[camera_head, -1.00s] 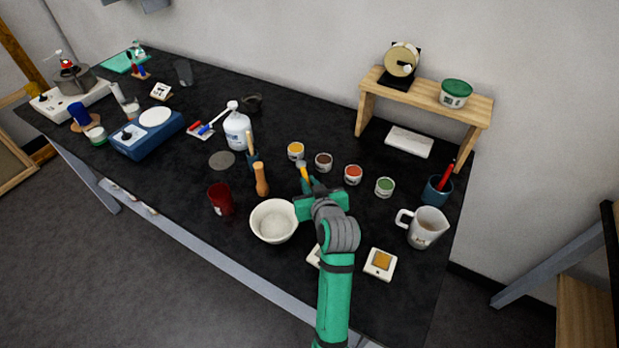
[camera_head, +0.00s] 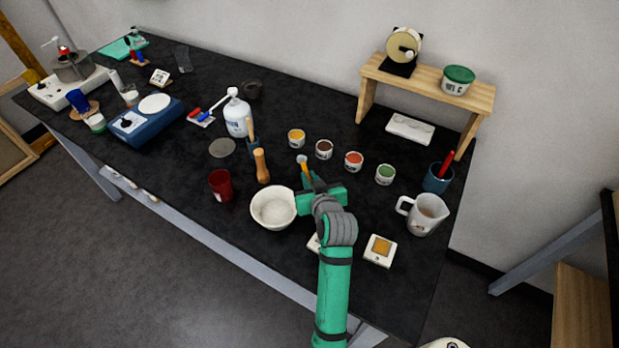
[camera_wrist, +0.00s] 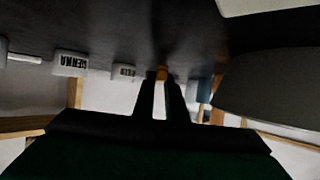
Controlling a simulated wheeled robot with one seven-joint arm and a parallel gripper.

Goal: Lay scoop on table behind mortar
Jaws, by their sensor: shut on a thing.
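The scoop (camera_head: 305,169) has a yellow-orange handle and shows in front of my gripper (camera_head: 311,186). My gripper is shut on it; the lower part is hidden. In the wrist view, a small orange end (camera_wrist: 162,74) shows between my gripper's fingertips (camera_wrist: 161,86). The mortar (camera_head: 273,208), a white bowl, stands upright just left of my gripper. A large dark curved shape (camera_wrist: 270,90) at the right of the wrist view is probably its shaded side. I cannot tell whether the scoop touches the black table (camera_head: 210,240).
Small paint pots, yellow (camera_head: 296,138), brown (camera_head: 323,149), red (camera_head: 354,161) and green (camera_head: 385,175), stand behind the gripper. A wooden-handled tool (camera_head: 261,166) and red cup (camera_head: 221,185) are left. A jug (camera_head: 423,214) stands right.

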